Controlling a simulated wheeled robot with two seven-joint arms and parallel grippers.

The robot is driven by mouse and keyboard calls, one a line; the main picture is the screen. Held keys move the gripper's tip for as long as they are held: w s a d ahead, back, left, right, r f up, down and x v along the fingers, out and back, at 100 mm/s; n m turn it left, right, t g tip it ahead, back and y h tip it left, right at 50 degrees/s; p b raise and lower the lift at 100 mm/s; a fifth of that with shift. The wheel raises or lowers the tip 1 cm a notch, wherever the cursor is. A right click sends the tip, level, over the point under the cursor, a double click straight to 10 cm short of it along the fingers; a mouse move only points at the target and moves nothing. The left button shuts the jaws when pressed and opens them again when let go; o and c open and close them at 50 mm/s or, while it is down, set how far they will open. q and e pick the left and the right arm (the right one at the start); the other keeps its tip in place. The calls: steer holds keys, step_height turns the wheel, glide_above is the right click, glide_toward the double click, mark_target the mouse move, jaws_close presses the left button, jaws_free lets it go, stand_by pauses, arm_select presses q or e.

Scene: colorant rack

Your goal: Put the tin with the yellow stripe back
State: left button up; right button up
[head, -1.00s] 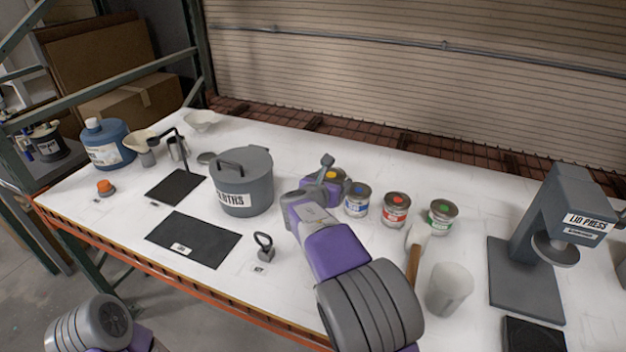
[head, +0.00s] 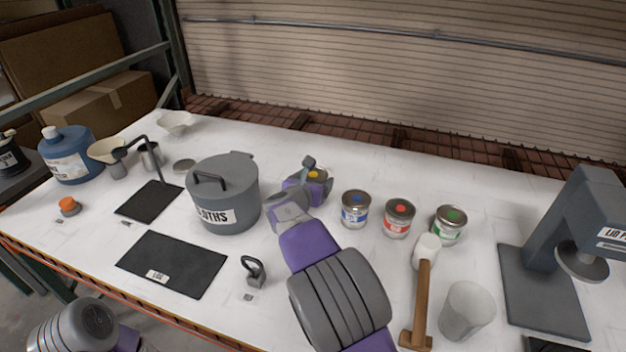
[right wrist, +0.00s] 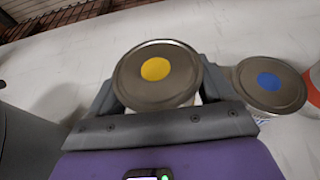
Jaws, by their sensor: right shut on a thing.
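The yellow tin (head: 314,174) shows a yellow dot on its lid in the head view, mostly hidden by my right gripper. My right gripper (head: 307,184) is shut on it, between the grey pot and the blue tin. In the right wrist view the tin's lid (right wrist: 157,74) sits between the two fingers; its stripe is hidden. I cannot tell whether the tin touches the table. The blue tin (head: 355,209), red tin (head: 398,219) and green tin (head: 448,225) stand in a row to its right. My left gripper is not in view; only part of that arm shows at bottom left.
The grey pot (head: 224,190) stands close on the left. A mallet (head: 421,290), a pale cup (head: 467,311) and the lid press (head: 545,285) are on the right. Dark mats (head: 173,264) lie at left. The table behind the tins (head: 400,170) is clear.

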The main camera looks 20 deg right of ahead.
steer(key=shift+f+b, duration=1.05)
steer(key=shift+f, duration=1.3)
steer(key=o, duration=1.2)
steer(key=shift+f, duration=0.1)
steer(key=p+v, duration=0.2)
steer(key=v, duration=1)
